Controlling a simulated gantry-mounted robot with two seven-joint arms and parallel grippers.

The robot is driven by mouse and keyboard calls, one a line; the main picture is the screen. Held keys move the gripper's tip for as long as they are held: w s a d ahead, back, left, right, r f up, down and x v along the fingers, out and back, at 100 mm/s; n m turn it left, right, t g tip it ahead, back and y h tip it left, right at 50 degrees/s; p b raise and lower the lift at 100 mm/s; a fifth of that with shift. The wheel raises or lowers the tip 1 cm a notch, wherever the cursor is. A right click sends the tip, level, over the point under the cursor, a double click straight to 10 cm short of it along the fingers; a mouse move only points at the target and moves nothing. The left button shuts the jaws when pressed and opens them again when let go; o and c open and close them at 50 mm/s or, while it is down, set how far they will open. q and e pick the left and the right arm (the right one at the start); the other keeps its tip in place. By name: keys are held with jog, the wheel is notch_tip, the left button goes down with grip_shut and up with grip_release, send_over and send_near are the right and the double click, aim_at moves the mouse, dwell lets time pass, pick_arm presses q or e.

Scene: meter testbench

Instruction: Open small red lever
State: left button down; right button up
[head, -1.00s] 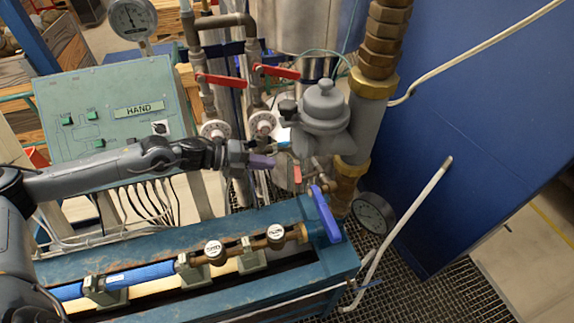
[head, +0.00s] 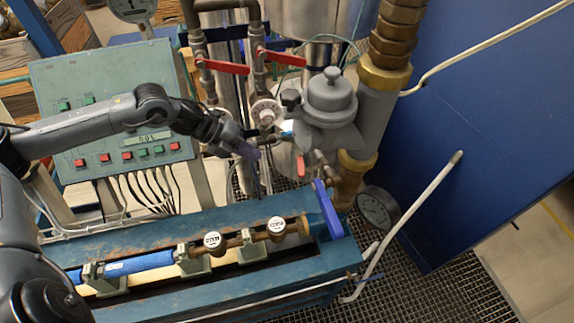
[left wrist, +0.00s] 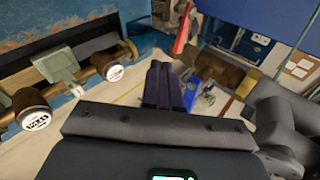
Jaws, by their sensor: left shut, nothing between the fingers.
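The small red lever (head: 300,166) hangs roughly upright below the grey regulator (head: 328,105) in the head view. In the left wrist view a red lever (left wrist: 182,28) shows at the top, beyond the fingertips; it looks like the same one. My left gripper (head: 251,154) is to the left of the small lever, apart from it, with its purple fingers pointing right and down. The fingers are shut and empty, and they also show together in the left wrist view (left wrist: 160,85). My right gripper is in neither view.
Two larger red levers (head: 222,66) (head: 280,58) sit on pipes above and behind my gripper. A blue lever (head: 327,210) stands at the end of the teal bench (head: 120,244). A control panel (head: 110,110) is behind my left arm. Grating floor (head: 430,250) lies at right.

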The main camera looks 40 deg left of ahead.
aim_at(301, 164)
pick_arm(q)
jog(key=w+d+f+p, duration=0.3)
jog(key=w+d+f, duration=0.2)
jog(key=w+d, duration=0.1)
jog(key=shift+w+d+f+p, duration=0.2)
jog(key=shift+d+p, duration=0.15)
jog(key=shift+d, duration=0.3)
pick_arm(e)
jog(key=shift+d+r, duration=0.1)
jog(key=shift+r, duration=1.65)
